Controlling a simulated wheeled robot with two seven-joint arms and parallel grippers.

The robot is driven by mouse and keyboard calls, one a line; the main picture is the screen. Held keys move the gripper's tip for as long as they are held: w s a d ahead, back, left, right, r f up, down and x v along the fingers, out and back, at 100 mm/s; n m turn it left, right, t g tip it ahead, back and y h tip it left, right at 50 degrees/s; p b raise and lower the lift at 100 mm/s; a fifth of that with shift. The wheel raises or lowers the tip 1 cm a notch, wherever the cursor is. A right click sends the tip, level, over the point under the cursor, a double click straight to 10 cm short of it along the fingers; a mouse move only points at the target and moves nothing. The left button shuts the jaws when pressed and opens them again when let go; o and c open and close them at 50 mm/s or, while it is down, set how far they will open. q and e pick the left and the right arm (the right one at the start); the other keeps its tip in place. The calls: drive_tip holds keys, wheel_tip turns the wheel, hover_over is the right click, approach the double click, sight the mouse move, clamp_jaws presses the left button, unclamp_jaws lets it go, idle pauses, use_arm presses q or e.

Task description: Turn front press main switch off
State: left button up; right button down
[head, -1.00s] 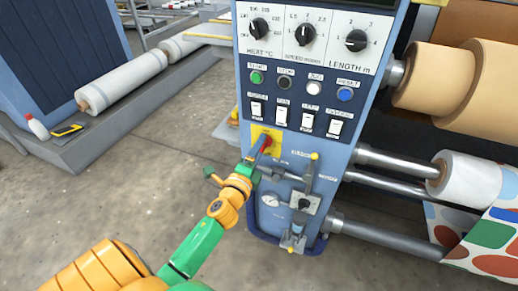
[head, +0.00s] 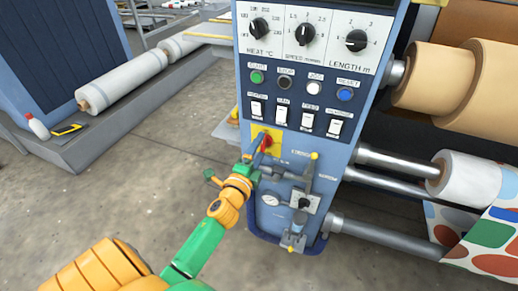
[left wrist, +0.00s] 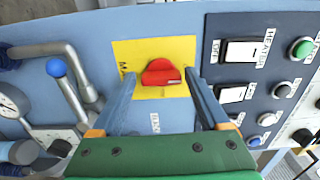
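The main switch is a red rotary knob (head: 267,141) on a yellow plate (head: 274,133), on the blue front panel of the press below the white rocker switches. In the left wrist view the red knob (left wrist: 161,72) sits on its yellow plate (left wrist: 150,48), just ahead of and between my fingertips. My left gripper (head: 262,146) reaches the plate from the lower left. Its two blue-grey fingers (left wrist: 160,78) are apart, one on each side of the knob, with a small gap showing. Whether a fingertip touches the plate cannot be told. My right gripper is out of view.
Rocker switches (head: 308,123) and push buttons (head: 284,82) lie just above. Valves and pipes (head: 304,196) with a gauge (head: 270,200) stick out just below the plate. Rollers (head: 395,168) extend to the right.

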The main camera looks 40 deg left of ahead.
use_arm(q)
drive_tip(key=shift+o, duration=0.7)
drive_tip(key=shift+s, duration=0.1)
drive_tip(key=v, duration=0.7)
